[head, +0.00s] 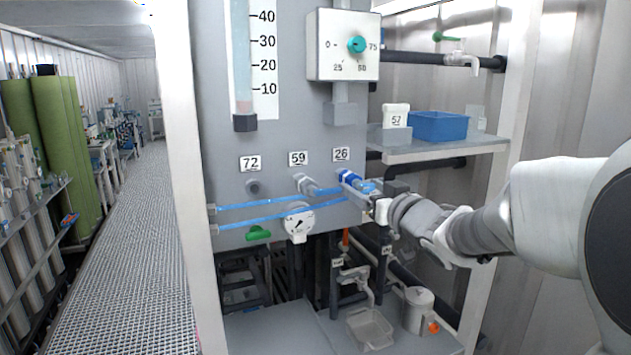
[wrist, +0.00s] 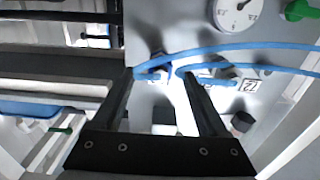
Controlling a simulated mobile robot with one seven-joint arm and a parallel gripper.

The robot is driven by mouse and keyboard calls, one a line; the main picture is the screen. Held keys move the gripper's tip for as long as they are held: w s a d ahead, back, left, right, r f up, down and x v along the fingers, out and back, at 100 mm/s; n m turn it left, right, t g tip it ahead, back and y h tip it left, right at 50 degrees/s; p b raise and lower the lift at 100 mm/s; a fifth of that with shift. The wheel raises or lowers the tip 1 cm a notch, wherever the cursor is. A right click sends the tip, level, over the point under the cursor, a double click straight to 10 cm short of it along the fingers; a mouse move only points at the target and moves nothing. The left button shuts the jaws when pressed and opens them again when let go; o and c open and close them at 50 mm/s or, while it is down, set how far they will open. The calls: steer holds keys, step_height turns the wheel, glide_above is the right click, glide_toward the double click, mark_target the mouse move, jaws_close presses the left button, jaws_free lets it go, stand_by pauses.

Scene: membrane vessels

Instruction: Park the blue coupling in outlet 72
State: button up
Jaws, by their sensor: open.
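The blue coupling (head: 347,177) sits at the outlet under label 26 on the grey panel, with a light blue hose running from it. In the wrist view the blue coupling (wrist: 157,70) shows between and beyond my fingertips. Outlet 72 (head: 254,187) is a bare grey stub under its label, at the panel's left. My gripper (head: 376,197) is open just in front of and to the right of the blue coupling. Its two dark fingers (wrist: 160,80) stand apart in the wrist view. Contact with the coupling cannot be made out.
Two blue hoses (head: 262,205) cross below the outlets. A round gauge (head: 299,222) and green handle (head: 258,233) sit below. A shelf (head: 445,150) with a blue bin (head: 438,126) is right.

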mark_target(359, 186)
steer(key=shift+x, duration=2.35)
jaws_close()
steer(key=shift+s, duration=0.15)
steer(key=shift+p+v, duration=0.6)
steer(key=shift+v, duration=2.3)
